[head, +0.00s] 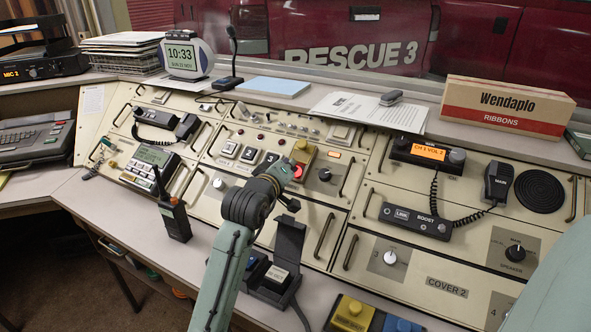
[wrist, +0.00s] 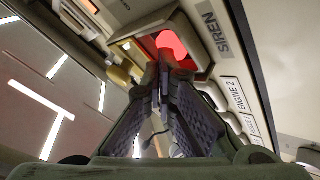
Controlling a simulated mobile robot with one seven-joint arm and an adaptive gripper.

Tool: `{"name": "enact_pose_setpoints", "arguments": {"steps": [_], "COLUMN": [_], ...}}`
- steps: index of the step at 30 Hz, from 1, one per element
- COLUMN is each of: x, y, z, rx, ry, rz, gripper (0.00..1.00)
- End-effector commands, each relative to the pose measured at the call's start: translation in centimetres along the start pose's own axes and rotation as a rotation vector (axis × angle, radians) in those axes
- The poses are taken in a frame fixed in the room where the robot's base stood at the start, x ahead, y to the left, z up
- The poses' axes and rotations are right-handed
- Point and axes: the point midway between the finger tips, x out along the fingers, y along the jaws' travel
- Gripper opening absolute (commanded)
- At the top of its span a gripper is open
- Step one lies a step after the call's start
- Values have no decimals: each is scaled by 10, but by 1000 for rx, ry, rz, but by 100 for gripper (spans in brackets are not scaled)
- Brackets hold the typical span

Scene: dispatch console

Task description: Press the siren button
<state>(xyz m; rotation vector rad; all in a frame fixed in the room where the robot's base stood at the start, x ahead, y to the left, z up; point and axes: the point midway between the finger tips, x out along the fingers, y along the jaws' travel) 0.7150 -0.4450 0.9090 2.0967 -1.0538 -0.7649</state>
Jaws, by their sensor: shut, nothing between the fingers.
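The siren button is a round red button (head: 298,173) on the console's upper middle panel. It shows bright red in the wrist view (wrist: 173,43), inside a pale square frame beside the SIREN label (wrist: 214,31). My gripper (head: 284,173) reaches it from the lower left in the head view, and the arm hides part of the panel around it. In the wrist view my gripper (wrist: 164,66) is shut and empty, its fingertips overlapping the button's lower edge. I cannot tell whether they touch it.
An open black flip-up cover (head: 288,240) stands right of my forearm. A walkie-talkie (head: 172,212) stands upright to the left.

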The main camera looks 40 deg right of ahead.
Motion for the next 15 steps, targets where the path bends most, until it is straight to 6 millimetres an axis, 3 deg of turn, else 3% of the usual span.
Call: {"name": "enact_pose_setpoints", "arguments": {"steps": [15], "x": [-10], "y": [8], "z": [-6], "rx": [0], "ry": [-1], "rz": [0], "gripper": [0]}}
